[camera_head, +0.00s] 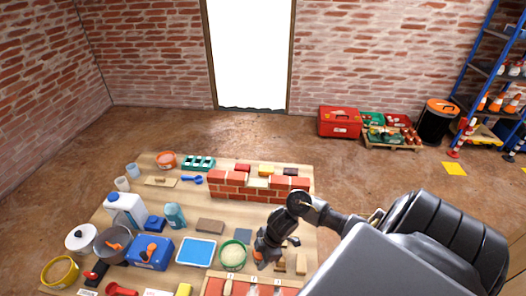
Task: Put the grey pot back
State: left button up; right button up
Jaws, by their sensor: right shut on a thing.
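A dark grey round pot (109,249) stands at the left of the wooden table, with something orange in or in front of it. My right gripper (264,257) is over the front right of the table, well away from this pot. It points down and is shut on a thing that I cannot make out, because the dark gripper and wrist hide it. My left gripper is not in view.
A white lidded pot (80,241), a white jug (125,209), a blue box (150,257) and a blue tray (196,252) crowd the left and front. A green-rimmed bowl (233,256) stands close left of my right gripper. A low brick wall (232,189) runs behind it.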

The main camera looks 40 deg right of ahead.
aim_at(260, 260)
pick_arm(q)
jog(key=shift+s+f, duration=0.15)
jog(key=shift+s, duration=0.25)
pick_arm(e)
jog(key=shift+w+f, duration=0.4)
jog(key=shift+f, duration=0.05)
pick_arm(q)
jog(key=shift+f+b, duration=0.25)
jog(key=shift+b, duration=0.05)
pick_arm(e)
jog(key=shift+w+d+f, duration=0.1)
jog(key=shift+d+f, duration=0.1)
jog(key=shift+f, duration=1.5)
jog(key=shift+f, duration=0.15)
jog(key=o, duration=1)
